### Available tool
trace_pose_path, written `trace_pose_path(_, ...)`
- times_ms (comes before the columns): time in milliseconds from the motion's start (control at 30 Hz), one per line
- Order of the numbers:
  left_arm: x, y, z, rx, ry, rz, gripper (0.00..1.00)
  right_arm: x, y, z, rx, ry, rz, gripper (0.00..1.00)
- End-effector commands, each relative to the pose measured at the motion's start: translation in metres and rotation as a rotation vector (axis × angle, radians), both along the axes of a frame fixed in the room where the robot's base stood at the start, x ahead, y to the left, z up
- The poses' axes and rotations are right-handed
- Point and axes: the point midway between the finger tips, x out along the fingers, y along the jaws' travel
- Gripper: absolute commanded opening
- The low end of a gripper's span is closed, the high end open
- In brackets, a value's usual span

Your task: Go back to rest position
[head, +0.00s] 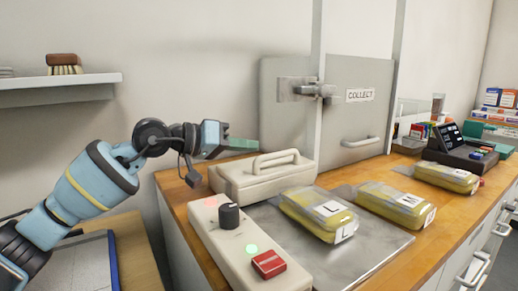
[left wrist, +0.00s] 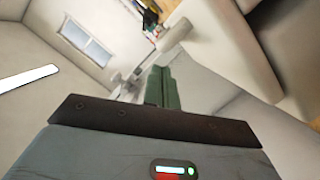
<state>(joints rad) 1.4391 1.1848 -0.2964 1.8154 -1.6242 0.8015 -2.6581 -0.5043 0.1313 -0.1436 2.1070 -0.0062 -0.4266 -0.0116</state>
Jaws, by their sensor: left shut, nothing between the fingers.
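My left gripper (head: 240,144) is in the head view, held in the air above the left end of the wooden counter, over the cream box with a handle (head: 270,175). Its green fingers are closed together with nothing between them. In the left wrist view the same green fingers (left wrist: 160,88) show shut and empty, pointing toward the room. The blue left arm comes in from the lower left. My right gripper is not in either view.
A control box (head: 240,245) with a black knob and red button sits at the counter's front. Bagged yellow garments (head: 318,213) lie on and beside a metal plate (head: 370,262). A hatch marked COLLECT (head: 360,120) stands behind. A shelf (head: 60,82) holds a brush (head: 64,64).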

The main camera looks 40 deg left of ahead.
Motion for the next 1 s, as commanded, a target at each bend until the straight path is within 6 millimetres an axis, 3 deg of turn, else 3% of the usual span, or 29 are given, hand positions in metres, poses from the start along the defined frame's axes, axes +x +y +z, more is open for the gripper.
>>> trace_pose_path(300, -0.027, 0.014, 0.005, 0.002, 0.002, 0.0, 0.0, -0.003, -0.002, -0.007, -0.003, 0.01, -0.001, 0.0)
trace_pose_path(1000, -0.029, 0.014, 0.007, 0.0, 0.0, -0.002, 0.0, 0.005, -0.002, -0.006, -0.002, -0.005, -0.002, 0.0)
